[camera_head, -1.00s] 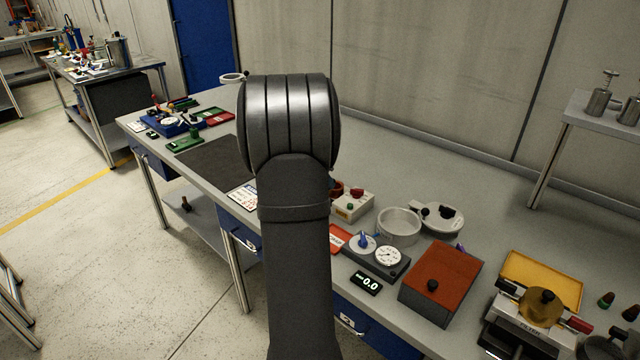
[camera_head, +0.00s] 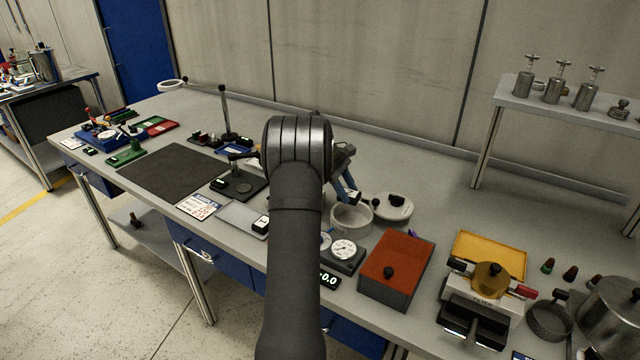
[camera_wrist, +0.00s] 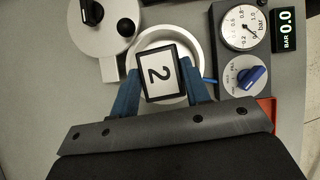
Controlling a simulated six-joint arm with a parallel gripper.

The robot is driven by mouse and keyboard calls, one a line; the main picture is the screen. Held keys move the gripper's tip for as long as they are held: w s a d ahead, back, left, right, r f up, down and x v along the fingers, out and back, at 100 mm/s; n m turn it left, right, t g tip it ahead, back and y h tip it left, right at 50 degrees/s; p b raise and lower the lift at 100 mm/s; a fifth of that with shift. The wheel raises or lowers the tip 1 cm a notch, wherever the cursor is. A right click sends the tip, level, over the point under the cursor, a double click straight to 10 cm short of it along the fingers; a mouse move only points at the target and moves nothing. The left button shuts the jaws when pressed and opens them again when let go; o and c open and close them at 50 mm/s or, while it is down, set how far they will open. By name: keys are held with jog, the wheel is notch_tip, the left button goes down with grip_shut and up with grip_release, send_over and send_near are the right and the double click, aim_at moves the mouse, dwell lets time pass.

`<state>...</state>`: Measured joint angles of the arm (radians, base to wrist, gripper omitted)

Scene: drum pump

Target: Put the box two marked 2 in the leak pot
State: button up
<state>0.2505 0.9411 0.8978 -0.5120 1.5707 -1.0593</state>
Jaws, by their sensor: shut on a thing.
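Box two (camera_wrist: 172,88), a dark box with a white face marked 2, is between the blue fingers of my gripper (camera_wrist: 162,76) in the wrist view. My gripper is shut on it. The leak pot, a round pale open pot (camera_wrist: 165,31), lies behind the box in that view, and its rim shows around the box. In the head view my gripper (camera_head: 352,196) is over the leak pot (camera_head: 350,221). I cannot tell how high the box is above the rim. The pot's floor is mostly hidden.
A round pale lid with black knobs (camera_wrist: 106,22) lies beside the pot. A gauge panel with a blue knob (camera_wrist: 243,50) and a pressure display (camera_wrist: 288,28) stand on the other side. A red-topped box (camera_head: 396,262) is at the front right of the pot.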

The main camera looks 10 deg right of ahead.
aim_at(349, 223)
jog(key=shift+s+d+m, duration=0.2)
jog(key=shift+d+m, duration=0.2)
jog(key=shift+d, duration=0.05)
jog(key=shift+s+d+f, duration=0.1)
jog(key=shift+d+f, duration=0.05)
jog(key=shift+f, duration=1.75)
jog(key=shift+f, duration=0.1)
jog(key=shift+f, duration=0.75)
jog(key=shift+f, duration=1.75)
dwell(0.5)
jog(key=o, duration=1.1)
jog(key=shift+o, duration=0.7)
